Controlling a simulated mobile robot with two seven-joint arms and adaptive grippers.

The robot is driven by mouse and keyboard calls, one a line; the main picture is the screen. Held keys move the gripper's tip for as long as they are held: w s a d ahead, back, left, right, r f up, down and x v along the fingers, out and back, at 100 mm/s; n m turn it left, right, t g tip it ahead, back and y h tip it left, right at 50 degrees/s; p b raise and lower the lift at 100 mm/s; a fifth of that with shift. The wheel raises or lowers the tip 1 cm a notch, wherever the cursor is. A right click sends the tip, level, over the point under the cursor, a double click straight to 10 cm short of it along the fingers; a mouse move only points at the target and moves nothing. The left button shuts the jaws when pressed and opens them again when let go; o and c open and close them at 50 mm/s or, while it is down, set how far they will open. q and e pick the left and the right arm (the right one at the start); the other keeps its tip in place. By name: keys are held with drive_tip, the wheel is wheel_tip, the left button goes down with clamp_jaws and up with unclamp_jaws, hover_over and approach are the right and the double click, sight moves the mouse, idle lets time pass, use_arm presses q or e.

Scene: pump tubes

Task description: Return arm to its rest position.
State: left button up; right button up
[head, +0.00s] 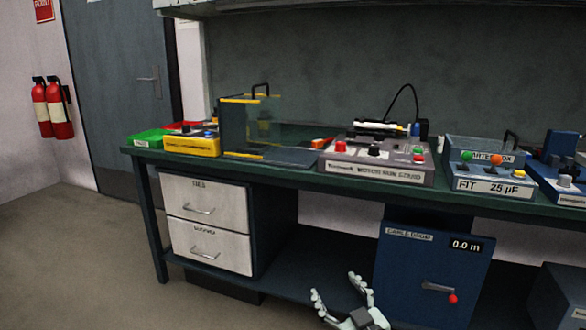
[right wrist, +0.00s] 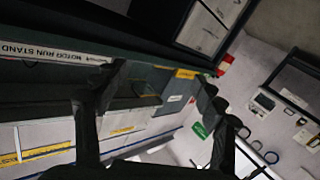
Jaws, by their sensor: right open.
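My right gripper (head: 343,296) shows at the bottom of the head view, in front of the bench and below its top. Its two fingers are spread apart with nothing between them. In the right wrist view the open fingers (right wrist: 150,95) show dark, with no thing held between them. My left gripper is in neither view. The bench (head: 310,178) has a dark green top and stands behind my right gripper in the head view.
On the bench stand a motor run stand (head: 375,165), a clear guard box (head: 250,128), a yellow tray (head: 192,146) and a "FIT 25 µF" box (head: 490,186). Below are a drawer unit (head: 205,225) and a blue cabinet (head: 425,275). Open floor (head: 70,260) lies at left.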

drive_tip(key=s+d+f+m+g+h, duration=0.1)
drive_tip(key=s+d+f+g+h, duration=0.2)
drive_tip(key=s+f, duration=0.4)
drive_tip(key=s+d+f+m+g+h, duration=0.1)
drive_tip(key=s+d+f+m+g, duration=0.2)
drive_tip(key=d+f, duration=0.4)
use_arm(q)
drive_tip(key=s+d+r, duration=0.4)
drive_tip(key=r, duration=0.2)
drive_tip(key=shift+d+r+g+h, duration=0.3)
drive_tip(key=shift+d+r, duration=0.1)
use_arm(e)
drive_tip(key=s+d+f+g, duration=0.2)
drive_tip(key=s+f, duration=0.1)
drive_tip(key=s, duration=0.4)
drive_tip(key=s+d+f+g+h, duration=0.1)
drive_tip(key=s+d+f+g, duration=0.2)
drive_tip(key=s, duration=0.5)
drive_tip(key=s+d+f+g+h, duration=0.1)
drive_tip(key=s+d+f+g, duration=0.1)
drive_tip(key=s+f, duration=0.2)
drive_tip(key=s, duration=0.3)
drive_tip(key=shift+s+d+m, duration=0.15)
drive_tip(key=shift+s+m, duration=0.05)
drive_tip(key=shift+m, duration=0.1)
